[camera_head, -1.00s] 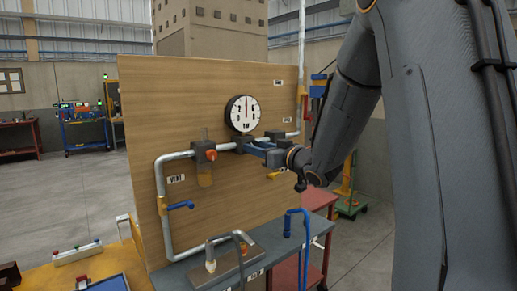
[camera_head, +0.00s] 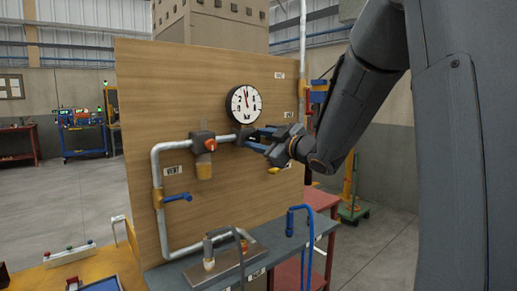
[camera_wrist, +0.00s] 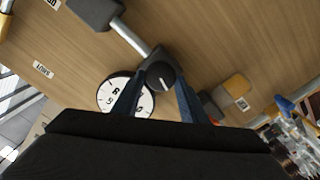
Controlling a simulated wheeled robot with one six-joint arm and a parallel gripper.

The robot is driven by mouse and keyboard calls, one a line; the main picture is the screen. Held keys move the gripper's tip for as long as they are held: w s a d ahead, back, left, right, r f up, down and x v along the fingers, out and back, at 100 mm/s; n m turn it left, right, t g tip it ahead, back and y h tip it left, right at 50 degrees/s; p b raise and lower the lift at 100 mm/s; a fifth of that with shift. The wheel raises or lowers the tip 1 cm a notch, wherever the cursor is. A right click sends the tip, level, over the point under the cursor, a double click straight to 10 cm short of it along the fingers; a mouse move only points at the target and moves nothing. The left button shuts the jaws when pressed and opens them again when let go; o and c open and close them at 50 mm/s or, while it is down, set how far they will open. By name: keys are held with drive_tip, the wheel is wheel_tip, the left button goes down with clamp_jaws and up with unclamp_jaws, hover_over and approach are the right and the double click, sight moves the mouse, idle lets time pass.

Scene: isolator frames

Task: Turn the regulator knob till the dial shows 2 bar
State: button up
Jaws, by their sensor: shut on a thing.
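The round white dial (camera_head: 244,102) with a black rim hangs on the wooden board. In the wrist view the dial (camera_wrist: 104,96) is partly covered by a finger. The dark regulator knob (camera_head: 243,136) sits just below the dial on the pipe. In the wrist view the round knob (camera_wrist: 160,75) shows a white mark on its face. My gripper (camera_wrist: 157,85) has its blue fingers on either side of the knob, shut on it. My gripper (camera_head: 256,139) reaches in from the right.
On the pipe to the left sits a dark unit with an orange knob (camera_head: 203,141) and an amber bowl. A blue-handled vent valve (camera_head: 178,198) is below it. Blue and grey bent pipes rise from the grey bench (camera_head: 180,275) below the board.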

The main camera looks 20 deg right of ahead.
drive_tip(key=n+b, duration=0.3)
drive_tip(key=shift+f+n, duration=0.2)
drive_tip(key=shift+n, duration=0.1)
drive_tip(key=n+b, duration=0.3)
drive_tip(key=shift+a, duration=0.1)
drive_tip(key=shift+b, duration=0.35)
drive_tip(key=o, duration=1)
drive_tip(key=shift+s, duration=0.1)
drive_tip(key=v, duration=0.7)
drive_tip(key=shift+s+b, duration=0.3)
